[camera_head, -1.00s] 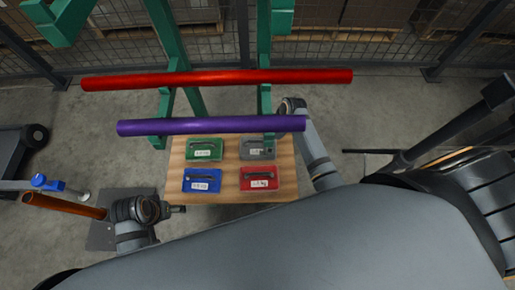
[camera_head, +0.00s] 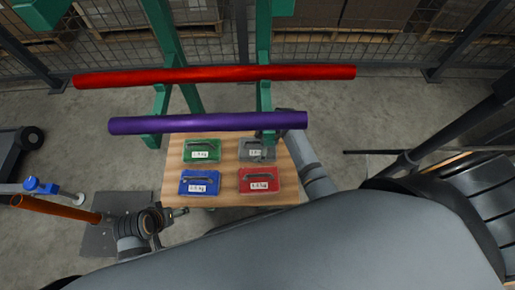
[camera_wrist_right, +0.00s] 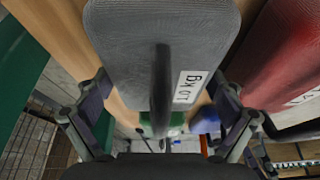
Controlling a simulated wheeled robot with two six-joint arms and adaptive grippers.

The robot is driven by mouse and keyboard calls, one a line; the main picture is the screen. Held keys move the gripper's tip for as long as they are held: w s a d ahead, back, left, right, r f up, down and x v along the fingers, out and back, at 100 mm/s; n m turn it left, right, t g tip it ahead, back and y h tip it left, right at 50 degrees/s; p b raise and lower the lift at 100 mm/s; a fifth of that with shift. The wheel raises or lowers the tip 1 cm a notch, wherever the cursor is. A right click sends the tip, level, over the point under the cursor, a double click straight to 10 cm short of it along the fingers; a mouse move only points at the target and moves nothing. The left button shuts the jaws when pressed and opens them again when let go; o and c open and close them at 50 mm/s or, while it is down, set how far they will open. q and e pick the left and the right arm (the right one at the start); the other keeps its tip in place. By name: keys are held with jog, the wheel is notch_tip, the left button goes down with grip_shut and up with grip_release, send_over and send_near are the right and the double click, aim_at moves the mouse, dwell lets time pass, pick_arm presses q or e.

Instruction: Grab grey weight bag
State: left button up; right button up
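The grey weight bag (camera_head: 257,153) lies at the far right of a group of bags on a wooden table, partly covered by my right gripper (camera_head: 268,136). In the right wrist view the grey bag (camera_wrist_right: 125,45) fills the upper middle, with its dark handle upright and a white label beside it. My right gripper (camera_wrist_right: 160,98) is open there, one finger on each side of the handle, with gaps visible. Contact cannot be told. My left gripper (camera_head: 180,212) is at the lower left, away from the bags; its fingers are too small to read.
Green (camera_head: 201,144), blue (camera_head: 200,188) and red (camera_head: 260,187) bags share the wooden table (camera_head: 225,200). A purple bar (camera_head: 200,123) and a red bar (camera_head: 200,76) on green uprights cross close behind the table. The red bag is close beside the grey one.

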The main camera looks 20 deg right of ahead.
aim_at(257, 143)
jog(key=c, duration=0.8)
jog(key=shift+r, duration=0.15)
jog(key=shift+r+p, duration=1.05)
jog(key=shift+r, duration=0.65)
pick_arm(q)
notch_tip(257, 143, up, 4)
jog(key=s+a+r+g+p, duration=0.1)
jog(key=a+g+p, duration=0.1)
pick_arm(e)
jog(key=d, duration=0.2)
jog(key=s+d, duration=0.1)
jog(key=d, duration=0.2)
jog(key=s+d, duration=0.1)
jog(key=d, duration=0.1)
jog(key=shift+s+d, duration=0.25)
jog(key=shift+d, duration=0.05)
pick_arm(q)
jog(key=shift+y, duration=0.5)
jog(key=f, duration=0.5)
jog(key=shift+w+a+f+p, duration=0.15)
jog(key=shift+w+a+p, duration=0.05)
jog(key=shift+w+p, duration=0.15)
pick_arm(e)
jog(key=s+d, duration=0.1)
jog(key=d, duration=0.2)
jog(key=s+d, duration=0.1)
jog(key=d, duration=0.2)
jog(key=s+d, duration=0.1)
jog(key=d, duration=0.2)
jog(key=shift+d, duration=0.25)
